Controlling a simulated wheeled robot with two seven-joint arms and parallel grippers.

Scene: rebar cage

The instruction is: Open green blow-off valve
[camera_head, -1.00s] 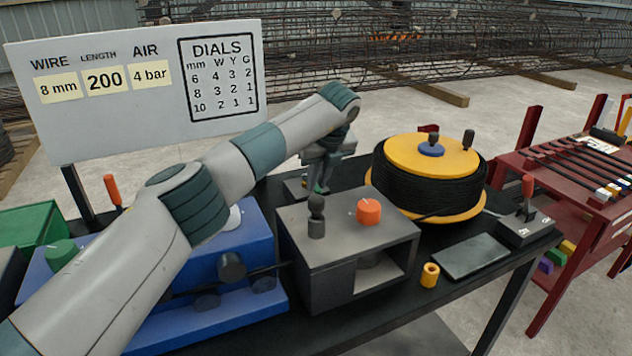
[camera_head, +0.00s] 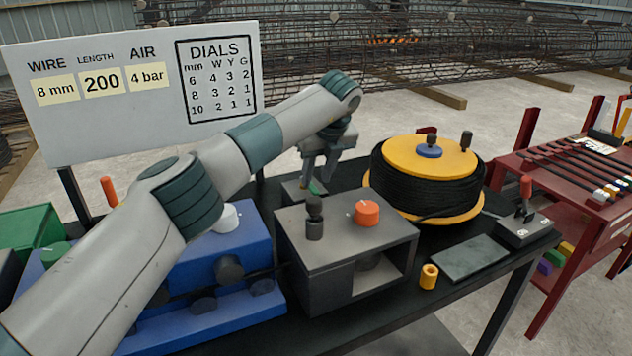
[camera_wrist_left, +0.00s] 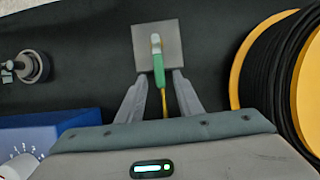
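The green blow-off valve (camera_wrist_left: 158,70) stands on a square grey plate (camera_wrist_left: 172,38) in the left wrist view. Its green handle has a pale tip, and a thin yellow piece runs from it toward me. In the head view only a bit of the green valve (camera_head: 313,187) shows below my gripper, behind the grey box. My left gripper (camera_head: 318,178) points down just above it. In the left wrist view the two fingers of my left gripper (camera_wrist_left: 158,78) are apart, one on either side of the valve's near end. Contact cannot be told. My right gripper is not in view.
A grey box with an orange knob (camera_head: 367,213) stands in front of the valve. A black wire spool (camera_head: 425,180) stands close on its right. A blue machine (camera_head: 225,255) is on the left. A white sign board (camera_head: 120,130) rises behind my arm.

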